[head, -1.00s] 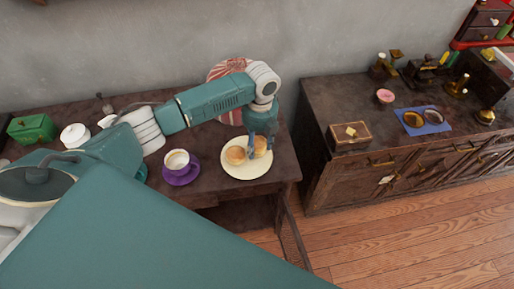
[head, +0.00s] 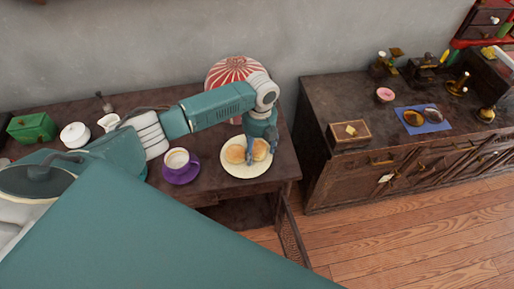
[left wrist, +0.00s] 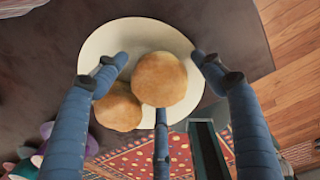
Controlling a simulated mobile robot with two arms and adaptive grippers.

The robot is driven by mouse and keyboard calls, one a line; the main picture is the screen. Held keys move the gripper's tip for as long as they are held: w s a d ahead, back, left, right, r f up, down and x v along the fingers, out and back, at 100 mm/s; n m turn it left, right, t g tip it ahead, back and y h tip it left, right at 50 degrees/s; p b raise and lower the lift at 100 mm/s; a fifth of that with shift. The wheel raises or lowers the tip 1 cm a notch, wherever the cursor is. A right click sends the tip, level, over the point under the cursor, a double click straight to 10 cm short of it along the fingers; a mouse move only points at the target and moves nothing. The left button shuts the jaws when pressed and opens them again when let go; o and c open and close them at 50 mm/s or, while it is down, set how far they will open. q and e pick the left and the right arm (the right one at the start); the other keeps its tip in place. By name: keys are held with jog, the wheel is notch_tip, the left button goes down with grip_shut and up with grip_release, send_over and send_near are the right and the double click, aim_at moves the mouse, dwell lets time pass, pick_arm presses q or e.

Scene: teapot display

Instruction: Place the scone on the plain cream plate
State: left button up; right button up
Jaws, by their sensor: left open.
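A plain cream plate (head: 238,172) lies near the right end of the dark wooden table. Two round golden scones sit at the plate: a left scone (head: 234,154) and a right scone (head: 260,148). My left gripper (head: 262,153) is over the right scone. In the left wrist view, the cream plate (left wrist: 100,45) shows behind both scones. One scone (left wrist: 158,79) lies between the spread fingers of my left gripper (left wrist: 160,62), with gaps to the side fingertips. The other scone (left wrist: 118,108) is partly hidden behind it. My right gripper is not in view.
A red and white round piece (head: 236,70) stands behind my arm. A white pot (head: 75,135) and green box (head: 32,128) are further left. A sideboard (head: 330,100) stands right, past a gap.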

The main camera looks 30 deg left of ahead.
aim_at(258, 147)
pick_arm(q)
jog(key=shift+r, duration=0.2)
notch_tip(258, 147, up, 12)
jog(key=b, duration=0.1)
jog(key=shift+w+d+b, duration=0.15)
jog(key=shift+d+b, duration=0.05)
jog(key=shift+b, duration=0.2)
